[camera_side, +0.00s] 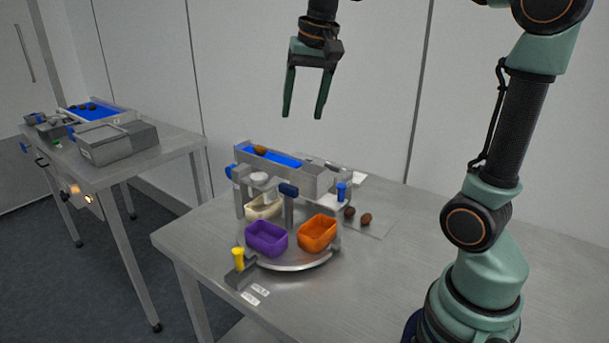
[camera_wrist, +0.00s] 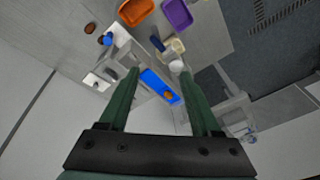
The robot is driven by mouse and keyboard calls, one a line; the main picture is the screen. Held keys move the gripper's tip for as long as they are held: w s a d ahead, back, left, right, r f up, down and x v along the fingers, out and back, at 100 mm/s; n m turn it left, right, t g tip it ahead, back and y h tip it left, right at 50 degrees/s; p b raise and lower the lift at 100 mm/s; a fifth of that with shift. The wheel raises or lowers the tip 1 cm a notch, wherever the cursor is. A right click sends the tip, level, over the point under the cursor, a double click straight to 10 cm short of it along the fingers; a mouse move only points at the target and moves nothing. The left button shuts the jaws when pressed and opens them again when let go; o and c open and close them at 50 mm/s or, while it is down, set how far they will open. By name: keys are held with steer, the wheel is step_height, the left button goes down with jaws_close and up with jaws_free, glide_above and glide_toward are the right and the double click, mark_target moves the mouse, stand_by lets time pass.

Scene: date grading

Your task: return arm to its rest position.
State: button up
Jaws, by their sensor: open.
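My gripper (camera_side: 304,108) hangs high above the table at the top of the side view, jaws pointing down. It is open and nothing is between its fingers. In the wrist view its two green fingers (camera_wrist: 158,82) are spread apart, with the blue belt showing far below between them. My arm rises from the right of the table and reaches over to the left.
Below stands a grading unit with a blue belt (camera_side: 270,154) bearing a brown date (camera_side: 260,150). Purple (camera_side: 266,252), orange (camera_side: 317,247) and cream (camera_side: 256,214) bins sit on a round plate. Two dates (camera_side: 366,219) lie right of the unit. A second table stands left.

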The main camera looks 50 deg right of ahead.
steer(key=s+a+f+n+t, duration=0.2)
steer(key=s+a+f+n, duration=0.6)
steer(key=s+f, duration=0.1)
steer(key=shift+t+y, duration=0.3)
